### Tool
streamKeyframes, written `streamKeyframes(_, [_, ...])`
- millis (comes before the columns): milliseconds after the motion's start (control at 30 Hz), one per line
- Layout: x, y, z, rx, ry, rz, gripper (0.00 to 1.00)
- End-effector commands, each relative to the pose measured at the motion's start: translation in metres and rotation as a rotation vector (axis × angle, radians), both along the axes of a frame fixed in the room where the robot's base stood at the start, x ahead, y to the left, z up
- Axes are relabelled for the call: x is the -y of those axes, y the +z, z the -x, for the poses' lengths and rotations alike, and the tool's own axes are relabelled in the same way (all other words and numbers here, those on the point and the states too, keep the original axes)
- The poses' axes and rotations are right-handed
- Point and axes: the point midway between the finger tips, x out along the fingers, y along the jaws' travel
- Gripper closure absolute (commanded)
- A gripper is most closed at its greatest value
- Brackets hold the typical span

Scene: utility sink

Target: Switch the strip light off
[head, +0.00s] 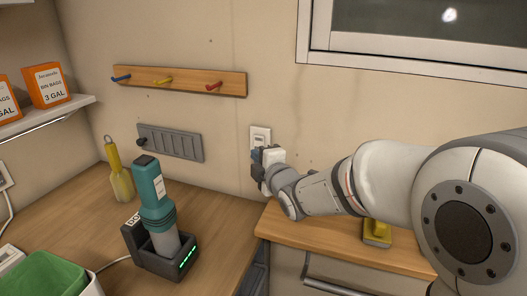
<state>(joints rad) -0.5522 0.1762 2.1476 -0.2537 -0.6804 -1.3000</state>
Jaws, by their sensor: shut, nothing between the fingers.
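A white switch plate (260,137) is on the back wall, above the gap between the two wooden counters. Its upper part shows; the lower part is hidden behind my gripper. My gripper (257,158) is at the end of my arm, which reaches in from the right, and it is close to the plate. The fingers look shut and hold nothing. I cannot tell whether they touch the switch. No lit strip light shows clearly; a bright round spot (449,15) shows in the dark window at the top right.
A teal handheld tool (150,195) stands in a dark dock (160,254) on the left counter. A yellow bottle (118,172), a grey wall rack (170,142), a peg rail (180,81) and a shelf with orange boxes (47,86) are left. A yellow object (377,233) sits on the right counter.

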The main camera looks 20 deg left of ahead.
Motion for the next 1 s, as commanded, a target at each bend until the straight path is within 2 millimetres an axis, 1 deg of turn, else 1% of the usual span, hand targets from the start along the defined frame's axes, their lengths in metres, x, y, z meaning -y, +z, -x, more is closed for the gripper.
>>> streamKeyframes(33, [0.001,0.001,-0.007,0.000,-0.002,0.000,1.00])
streamKeyframes(100, [0.002,0.000,-0.014,-0.001,-0.002,-0.001,1.00])
streamKeyframes(233, [0.002,-0.002,-0.021,0.001,-0.001,-0.001,1.00])
streamKeyframes(600, [0.003,-0.003,-0.022,0.002,-0.001,-0.001,1.00])
streamKeyframes(867, [0.003,-0.012,-0.027,0.047,0.000,0.001,1.00])
streamKeyframes(900, [0.003,-0.004,-0.026,0.044,0.000,0.002,1.00])
streamKeyframes(1000, [0.003,-0.004,-0.026,0.042,-0.001,0.002,1.00])
